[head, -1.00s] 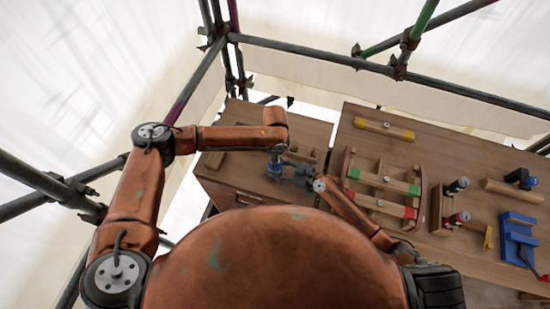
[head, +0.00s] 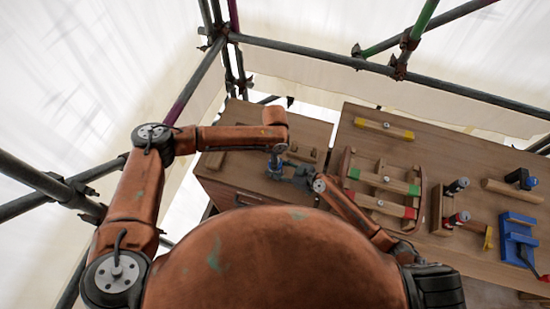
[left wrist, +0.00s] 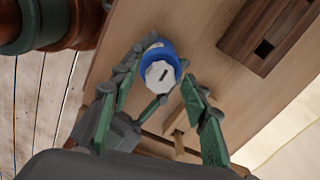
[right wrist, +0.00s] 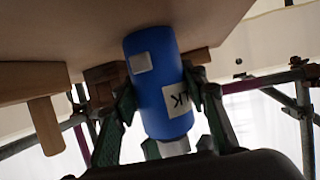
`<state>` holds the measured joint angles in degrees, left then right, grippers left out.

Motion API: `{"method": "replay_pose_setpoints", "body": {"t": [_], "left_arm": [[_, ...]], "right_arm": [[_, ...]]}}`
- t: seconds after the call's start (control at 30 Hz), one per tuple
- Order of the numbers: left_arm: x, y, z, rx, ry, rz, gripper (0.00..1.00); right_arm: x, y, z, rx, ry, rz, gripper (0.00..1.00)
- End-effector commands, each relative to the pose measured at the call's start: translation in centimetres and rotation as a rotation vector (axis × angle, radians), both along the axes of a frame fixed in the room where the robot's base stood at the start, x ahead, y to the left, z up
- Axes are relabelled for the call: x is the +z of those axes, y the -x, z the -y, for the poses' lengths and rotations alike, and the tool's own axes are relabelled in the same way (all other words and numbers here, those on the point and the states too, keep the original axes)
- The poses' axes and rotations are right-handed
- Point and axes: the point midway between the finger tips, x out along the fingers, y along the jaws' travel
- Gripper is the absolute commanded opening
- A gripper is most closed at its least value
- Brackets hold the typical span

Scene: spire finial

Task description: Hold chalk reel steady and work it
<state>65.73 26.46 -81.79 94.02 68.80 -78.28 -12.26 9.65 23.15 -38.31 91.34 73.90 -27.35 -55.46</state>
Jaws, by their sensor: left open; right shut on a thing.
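The chalk reel is a blue cylinder with a pale slotted cap, seen end-on between the fingertips in the left wrist view (left wrist: 160,72). In the right wrist view the blue reel (right wrist: 155,85) fills the middle, with white labels on its side, one showing the letters "LK". My right gripper (right wrist: 160,95) is shut on the reel, a finger on each side. In the head view my right gripper (head: 300,172) is small, at the left bench. My left gripper (left wrist: 150,92) is open, its fingers spread around the cap end. In the head view the reel and left gripper are too small to separate clearly.
A wooden bench (head: 225,180) lies beneath both grippers. A slotted wooden block (left wrist: 265,35) sits on it nearby. The right bench (head: 380,135) holds a rack with coloured bars (head: 385,185), a yellow-ended bar (head: 384,128) and a blue fixture (head: 518,235). Scaffold pipes surround the benches.

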Motion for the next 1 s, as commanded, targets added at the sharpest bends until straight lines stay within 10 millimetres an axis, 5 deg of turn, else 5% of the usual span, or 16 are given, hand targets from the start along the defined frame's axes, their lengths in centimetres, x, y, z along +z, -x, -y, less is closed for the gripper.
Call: {"method": "replay_pose_setpoints", "body": {"t": [0.6,1.0], "left_arm": [[10.6,-0.2,0.0,-0.001,0.001,0.002,0.43],[11.7,-0.1,0.0,-0.001,0.0,0.0,0.43]], "right_arm": [[0.0,0.0,0.0,0.0,0.001,0.0,0.12],[0.0,0.0,0.0,0.0,0.001,0.0,0.12]]}}
